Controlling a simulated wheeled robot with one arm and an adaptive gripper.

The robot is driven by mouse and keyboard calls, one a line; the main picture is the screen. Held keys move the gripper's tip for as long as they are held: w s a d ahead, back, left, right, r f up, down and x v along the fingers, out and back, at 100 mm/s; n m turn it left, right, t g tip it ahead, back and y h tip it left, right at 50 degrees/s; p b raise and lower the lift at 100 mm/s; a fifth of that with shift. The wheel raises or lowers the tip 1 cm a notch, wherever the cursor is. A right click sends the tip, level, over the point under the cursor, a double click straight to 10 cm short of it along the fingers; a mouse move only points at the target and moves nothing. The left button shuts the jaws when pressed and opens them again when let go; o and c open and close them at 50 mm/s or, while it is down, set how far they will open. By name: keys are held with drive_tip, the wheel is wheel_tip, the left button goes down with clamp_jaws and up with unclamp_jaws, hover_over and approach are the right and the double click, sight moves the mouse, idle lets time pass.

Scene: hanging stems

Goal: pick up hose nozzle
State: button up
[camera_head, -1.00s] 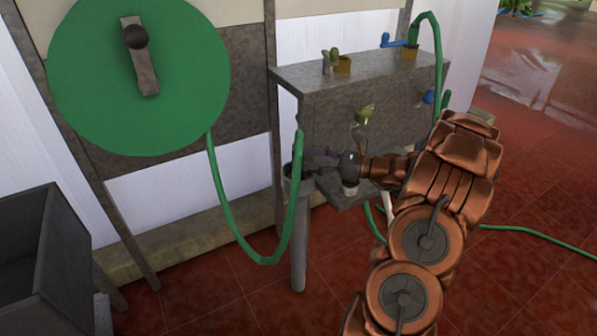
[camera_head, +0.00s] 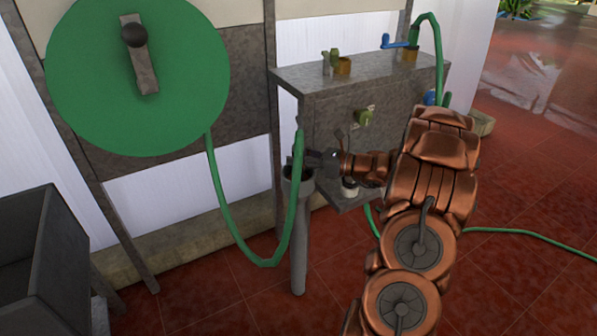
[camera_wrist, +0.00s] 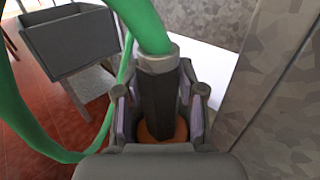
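The hose nozzle (camera_wrist: 157,92) is a dark grey piece on the end of a thick green hose (camera_wrist: 140,22) in the wrist view. An orange round part (camera_wrist: 160,131) shows at its lower end. My gripper (camera_wrist: 160,95) has one finger on each side of the nozzle, with narrow gaps apparent, so it looks open around it. In the head view my gripper (camera_head: 311,161) is at the top of a grey upright tube (camera_head: 299,230), where the green hose (camera_head: 217,190) ends. The nozzle itself is mostly hidden there.
A large green reel (camera_head: 90,90) hangs at left. A dark grey bin (camera_head: 48,265) stands at lower left. The hose hangs in a loop beside the tube.

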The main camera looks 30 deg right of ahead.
drive_tip(key=c, duration=0.6)
